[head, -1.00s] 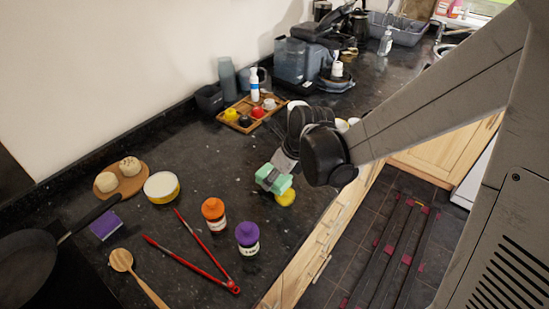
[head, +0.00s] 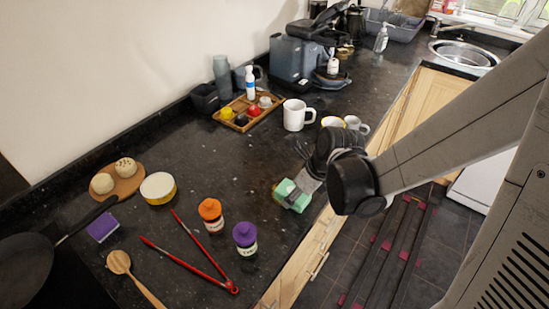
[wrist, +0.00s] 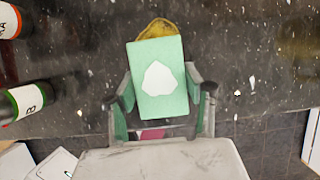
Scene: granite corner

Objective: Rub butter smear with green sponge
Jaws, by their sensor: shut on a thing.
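The green sponge (head: 287,192) is held between the fingers of my gripper (head: 302,186), low over the dark counter near its front edge. In the wrist view the sponge (wrist: 142,58) is a light green block with a white patch on its face, with a finger of my gripper (wrist: 160,104) on each side. The yellow butter smear (wrist: 157,28) shows just past the sponge's far edge in the wrist view, partly covered by it. In the head view the smear is hidden by the sponge. I cannot tell whether the sponge touches the counter.
A purple-capped jar (head: 246,237), an orange-capped jar (head: 211,214) and red tongs (head: 192,262) lie left of the sponge. A purple sponge (head: 102,227) is farther left. A white mug (head: 298,114) and other cups stand behind my gripper. The counter (head: 235,165) between is clear.

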